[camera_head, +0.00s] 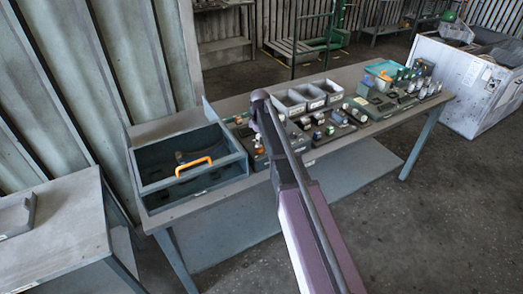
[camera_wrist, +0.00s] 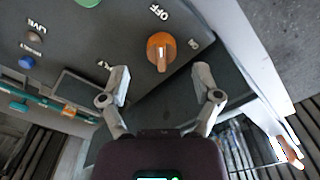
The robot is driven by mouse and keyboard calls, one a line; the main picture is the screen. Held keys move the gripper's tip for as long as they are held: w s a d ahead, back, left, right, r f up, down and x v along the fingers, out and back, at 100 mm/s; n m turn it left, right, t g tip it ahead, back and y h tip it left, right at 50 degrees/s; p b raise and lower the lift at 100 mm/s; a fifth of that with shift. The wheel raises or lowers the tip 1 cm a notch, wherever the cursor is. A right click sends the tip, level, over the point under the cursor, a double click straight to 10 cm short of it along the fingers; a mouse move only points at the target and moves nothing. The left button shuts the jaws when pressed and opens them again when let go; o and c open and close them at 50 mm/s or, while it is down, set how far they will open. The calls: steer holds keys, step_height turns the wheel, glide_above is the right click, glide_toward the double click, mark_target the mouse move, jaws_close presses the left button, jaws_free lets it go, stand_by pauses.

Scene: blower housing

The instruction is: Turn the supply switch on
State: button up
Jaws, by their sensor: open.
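An orange rotary knob (camera_wrist: 160,52), which fits the supply switch, sits on a dark grey panel (camera_wrist: 110,38) in the wrist view. White OFF lettering (camera_wrist: 158,12) is above it and ON lettering (camera_wrist: 194,43) is to its right. The knob's grip looks roughly upright in the picture, nearer the OFF side, but its exact setting is hard to tell. My gripper (camera_wrist: 161,75) is open and empty. Its two fingers stand apart to the lower left and lower right of the knob, not visibly touching it. In the head view my arm hides the gripper and the knob.
The panel also bears a brown button (camera_wrist: 34,38), a blue button (camera_wrist: 27,62) and a green one (camera_wrist: 88,2). On the workbench (camera_head: 225,196) stand a blue open box (camera_head: 160,200) with an orange handle, grey bins (camera_head: 289,103) and several small devices.

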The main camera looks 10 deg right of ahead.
steer(key=shift+f+b, duration=1.55)
steer(key=shift+f, duration=0.25)
